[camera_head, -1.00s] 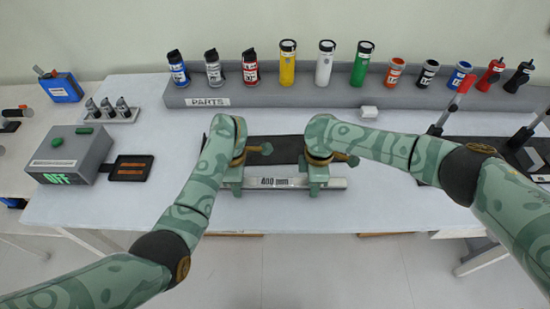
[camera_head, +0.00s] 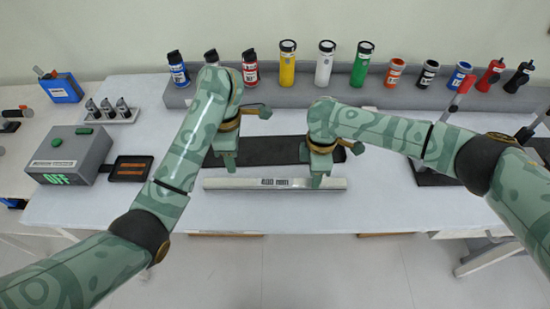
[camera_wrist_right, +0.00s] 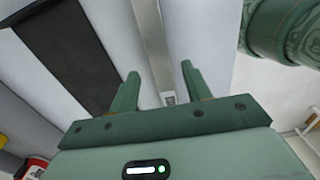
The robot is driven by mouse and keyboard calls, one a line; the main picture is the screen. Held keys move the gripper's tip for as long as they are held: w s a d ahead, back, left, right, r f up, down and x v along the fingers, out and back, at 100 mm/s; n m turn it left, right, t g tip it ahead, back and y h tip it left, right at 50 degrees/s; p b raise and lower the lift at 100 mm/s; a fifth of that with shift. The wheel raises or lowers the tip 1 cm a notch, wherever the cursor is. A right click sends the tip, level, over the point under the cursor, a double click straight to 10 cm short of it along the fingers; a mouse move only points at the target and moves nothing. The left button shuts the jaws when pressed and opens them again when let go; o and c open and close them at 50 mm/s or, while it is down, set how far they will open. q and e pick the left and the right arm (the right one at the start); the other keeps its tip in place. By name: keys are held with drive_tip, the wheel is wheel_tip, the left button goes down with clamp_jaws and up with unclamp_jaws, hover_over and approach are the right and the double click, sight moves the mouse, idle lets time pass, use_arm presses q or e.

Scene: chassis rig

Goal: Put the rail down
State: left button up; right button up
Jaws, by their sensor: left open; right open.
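The rail (camera_head: 220,184), a long pale bar with a "400 mm" label, lies flat on the white table in front of the dark mat. My left gripper (camera_head: 229,163) is open and empty, raised behind the rail's left part. My right gripper (camera_head: 317,182) is open above the rail's right part, its fingertips overlapping the rail in the head view. In the right wrist view, the rail (camera_wrist_right: 150,35) runs away between the spread fingers (camera_wrist_right: 159,80), apart from both. Its small printed label shows between them.
The dark mat (camera_head: 270,150) lies behind the rail. A grey parts rack (camera_head: 310,97) with several coloured cylinders stands at the back. A grey box reading OFF (camera_head: 70,158) and a small dark tray (camera_head: 131,168) are left. The table front is clear.

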wheel_tip(320, 180, up, 7)
drive_tip(key=shift+r, duration=0.1)
idle(0.5)
